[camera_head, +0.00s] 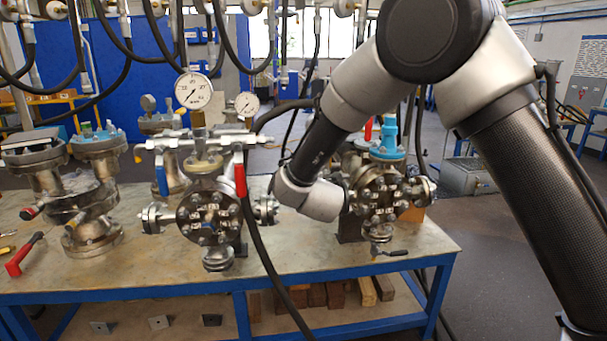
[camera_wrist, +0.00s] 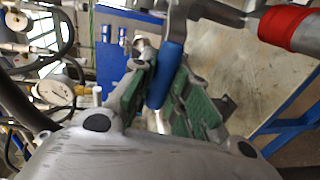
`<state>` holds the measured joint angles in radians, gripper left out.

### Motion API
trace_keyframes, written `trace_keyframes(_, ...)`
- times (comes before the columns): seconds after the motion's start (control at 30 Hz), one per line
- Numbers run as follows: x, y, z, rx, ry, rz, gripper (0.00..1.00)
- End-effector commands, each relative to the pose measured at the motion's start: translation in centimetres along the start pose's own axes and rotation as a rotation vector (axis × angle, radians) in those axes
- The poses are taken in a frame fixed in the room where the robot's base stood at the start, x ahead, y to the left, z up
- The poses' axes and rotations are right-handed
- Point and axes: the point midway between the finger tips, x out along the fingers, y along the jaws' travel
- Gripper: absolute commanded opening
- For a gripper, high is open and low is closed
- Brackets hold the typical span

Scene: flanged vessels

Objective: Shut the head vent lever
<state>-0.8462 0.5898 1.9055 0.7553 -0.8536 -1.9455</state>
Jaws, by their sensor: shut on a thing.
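In the wrist view, my gripper (camera_wrist: 166,88) has its two green-padded fingers on either side of a blue-sleeved lever (camera_wrist: 170,68) and is shut on it. The lever's upper end runs out of the top of the view. A red-sleeved handle (camera_wrist: 290,27) on a metal bar is at the top right, apart from the fingers. In the head view, my gripper is hidden behind the middle vessel and my own wrist. There a blue handle (camera_head: 161,178) and a red handle (camera_head: 240,174) hang from the silver manifold (camera_head: 200,143). No label tells which lever is the head vent.
The middle flanged vessel (camera_head: 208,216) stands close beside my wrist, with another flanged vessel (camera_head: 381,205) to its right. More vessels (camera_head: 92,235) and a loose red-handled tool (camera_head: 24,254) are at left. A black hose (camera_head: 265,245) hangs across the bench front (camera_head: 330,258).

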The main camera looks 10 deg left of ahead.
Motion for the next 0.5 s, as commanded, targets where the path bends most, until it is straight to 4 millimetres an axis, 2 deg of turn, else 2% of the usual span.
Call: trace_keyframes(0.5, 0.07, -0.74, -0.02, -0.075, -0.014, -0.004, 0.0)
